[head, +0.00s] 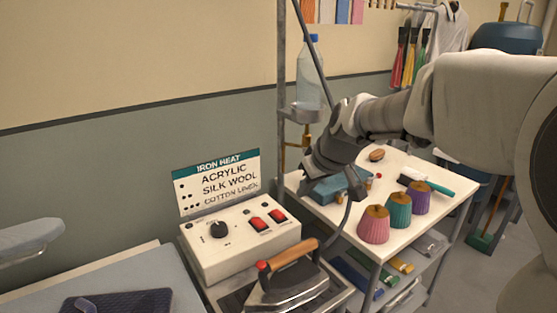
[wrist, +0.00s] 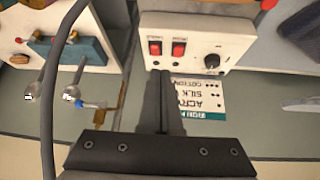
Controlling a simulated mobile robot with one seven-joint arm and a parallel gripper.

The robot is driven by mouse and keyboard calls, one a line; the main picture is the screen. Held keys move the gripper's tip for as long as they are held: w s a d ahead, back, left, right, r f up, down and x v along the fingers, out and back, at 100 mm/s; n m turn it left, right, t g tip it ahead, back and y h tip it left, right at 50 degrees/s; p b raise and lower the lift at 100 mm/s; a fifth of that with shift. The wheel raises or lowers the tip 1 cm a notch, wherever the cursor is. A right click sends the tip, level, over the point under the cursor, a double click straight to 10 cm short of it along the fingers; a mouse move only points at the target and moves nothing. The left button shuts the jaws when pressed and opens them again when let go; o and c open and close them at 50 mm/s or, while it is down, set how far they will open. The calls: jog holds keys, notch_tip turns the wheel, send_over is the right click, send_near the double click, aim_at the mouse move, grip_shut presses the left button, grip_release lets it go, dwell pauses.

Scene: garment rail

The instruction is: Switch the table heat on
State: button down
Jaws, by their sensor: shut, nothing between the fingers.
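The white control box (head: 215,250) carries a black dial (head: 218,229) and two red rocker switches, a left one (head: 258,223) and a right one (head: 278,215). Their labels are too small to read, so I cannot tell which is for table heat. My gripper (head: 305,188) is up and to the right of the box in the head view. In the wrist view, where the box appears upside down, my gripper (wrist: 160,74) is shut and empty. Its fingertips overlap the box edge just below the two switches (wrist: 155,47) (wrist: 179,50); contact cannot be told.
An iron (head: 285,275) with a wooden handle stands in front of the box. An iron heat sign (head: 218,182) rises behind it. A trolley (head: 345,225) at right holds several coloured cones and brushes.

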jog(key=w+a+f+n+y, duration=0.1)
jog(key=w+f, duration=0.1)
jog(key=w, duration=0.5)
jog(key=shift+f+t, duration=0.3)
jog(key=shift+s+a, duration=0.1)
send_over(279, 215)
jog(key=s+d, duration=0.1)
jog(key=s, duration=0.1)
notch_tip(279, 215, down, 7)
jog(key=shift+d+f, duration=0.1)
jog(key=shift+f, duration=0.05)
notch_tip(279, 215, down, 4)
jog(key=shift+r, duration=0.25)
jog(key=shift+f+b, duration=0.3)
jog(key=shift+f, duration=0.25)
